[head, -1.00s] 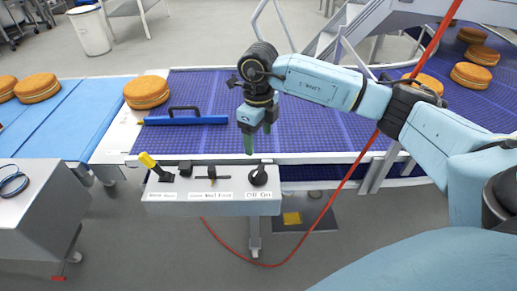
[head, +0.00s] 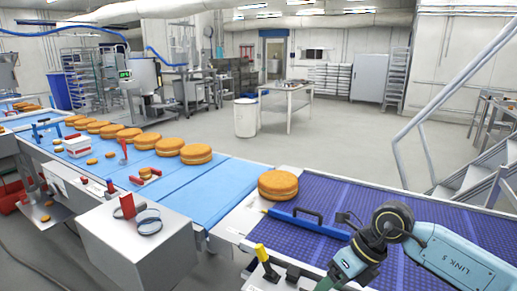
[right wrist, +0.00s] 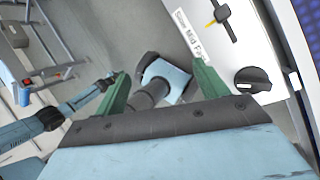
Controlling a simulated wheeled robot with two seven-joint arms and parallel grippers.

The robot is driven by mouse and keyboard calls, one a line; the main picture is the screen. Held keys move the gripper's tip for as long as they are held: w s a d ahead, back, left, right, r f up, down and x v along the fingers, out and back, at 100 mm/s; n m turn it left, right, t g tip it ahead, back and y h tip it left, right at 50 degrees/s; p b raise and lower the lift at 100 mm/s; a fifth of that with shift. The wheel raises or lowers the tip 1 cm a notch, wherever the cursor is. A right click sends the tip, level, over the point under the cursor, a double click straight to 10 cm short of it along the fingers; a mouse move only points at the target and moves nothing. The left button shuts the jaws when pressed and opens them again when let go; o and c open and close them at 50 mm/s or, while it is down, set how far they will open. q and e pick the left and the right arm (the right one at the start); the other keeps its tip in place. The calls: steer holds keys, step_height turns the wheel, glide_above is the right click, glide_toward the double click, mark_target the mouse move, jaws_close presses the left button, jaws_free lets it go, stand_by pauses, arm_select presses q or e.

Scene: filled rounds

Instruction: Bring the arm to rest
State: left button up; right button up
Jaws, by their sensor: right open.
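My right gripper (head: 328,284) is at the bottom edge of the head view, and its lower end is partly cut off. In the right wrist view its two green fingers (right wrist: 160,88) stand wide apart with nothing held between them. The control box (right wrist: 275,40) lies beside the right finger there, with a black knob (right wrist: 252,82) and a slider (right wrist: 222,12) under a speed label. The knob is apart from the fingers. My left gripper is not clearly seen; pale blue arm parts show at the left of the right wrist view.
A blue belt (head: 205,200) with filled rounds runs left; a purple belt (head: 350,200) runs right. A blue bar with a handle (head: 305,222) and one round (head: 277,185) are near their junction. A yellow lever (head: 265,258) stands below. Stairs (head: 470,185) rise at right.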

steer(key=s+a+r+y, duration=0.3)
steer(key=a+y, duration=0.3)
steer(key=a, duration=0.5)
steer(key=a+r+m+t+y, duration=0.45)
steer(key=r+m+y, duration=0.2)
steer(key=r, duration=0.25)
steer(key=w+d+f+m+t+h, duration=0.25)
steer(key=d+m+t+h, duration=1.15)
steer(key=m, duration=0.9)
steer(key=s+d+f+m+g+h, duration=0.3)
steer(key=d+f+m+h, duration=0.1)
steer(key=f+m, duration=0.25)
steer(key=s+d+f+m+g, duration=0.1)
steer(key=s+f+m+g, duration=0.1)
steer(key=s+f+g, duration=0.7)
steer(key=s+d+f+m+g, duration=0.2)
steer(key=s+f+m+g, duration=0.15)
steer(key=s+f, duration=0.6)
steer(key=s+f+n+g+b, duration=0.1)
steer(key=s+f, duration=0.1)
steer(key=f, duration=1.1)
steer(key=s+f+b, duration=0.1)
steer(key=s+f, duration=0.2)
steer(key=f, duration=0.9)
steer(key=s+d+f+g+b, duration=0.1)
steer(key=s+d+f+b, duration=0.1)
steer(key=s+f, duration=1.3)
steer(key=shift+s+d+f, duration=0.3)
steer(key=shift+s+f, duration=0.05)
steer(key=shift+f, duration=0.1)
